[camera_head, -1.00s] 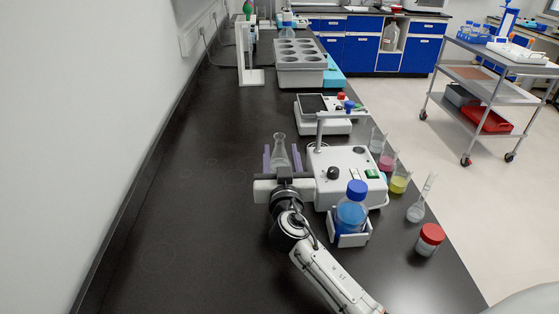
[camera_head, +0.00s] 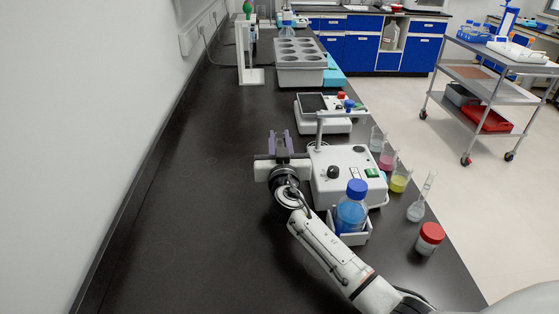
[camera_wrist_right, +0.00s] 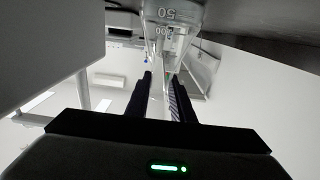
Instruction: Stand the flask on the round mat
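My right gripper (camera_head: 281,145) is in the middle of the head view, left of the white instrument, with two purple fingers close together. In the right wrist view, the clear glass flask (camera_wrist_right: 170,22) with a "50" mark is upside down in the picture. Its narrow neck lies between the dark fingers (camera_wrist_right: 162,98), which look closed on it. The flask cannot be made out in the head view, where the gripper covers its place. No round mat stands out clearly; only faint ring outlines show on the black bench. My left gripper is not in view.
A white instrument (camera_head: 349,163) stands just right of the gripper, with a blue-capped bottle (camera_head: 351,211) in front. Several small glass vessels and a red-capped jar (camera_head: 429,238) line the right edge. A grey rack (camera_head: 300,69) stands farther back. The bench's left side (camera_head: 190,220) is clear.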

